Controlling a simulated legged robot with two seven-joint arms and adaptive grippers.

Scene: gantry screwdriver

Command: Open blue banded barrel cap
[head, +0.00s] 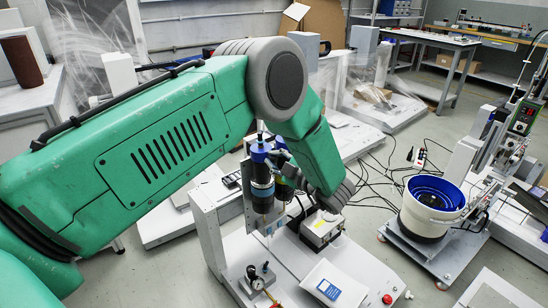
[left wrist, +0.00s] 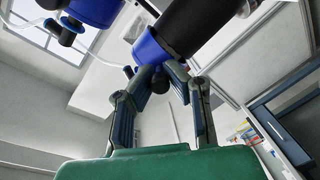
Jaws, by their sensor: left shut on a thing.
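The blue banded barrel (head: 262,188) stands upright in the gantry in the head view, dark with a blue band. Its blue cap (head: 260,152) is on top, with a thin hose above it. My left gripper (head: 279,155) is at cap height just right of it, partly hidden behind the barrel and arm. In the left wrist view, the fingers of my left gripper (left wrist: 160,76) are closed together at a blue cap (left wrist: 150,50) on the end of a black barrel (left wrist: 190,27). They grip a small part beside a dark knob. My right gripper is out of view.
A second barrel is partly visible behind the first; another blue cap (left wrist: 95,10) with a hose shows in the left wrist view. A white bowl feeder (head: 432,207) with a blue inside stands right.

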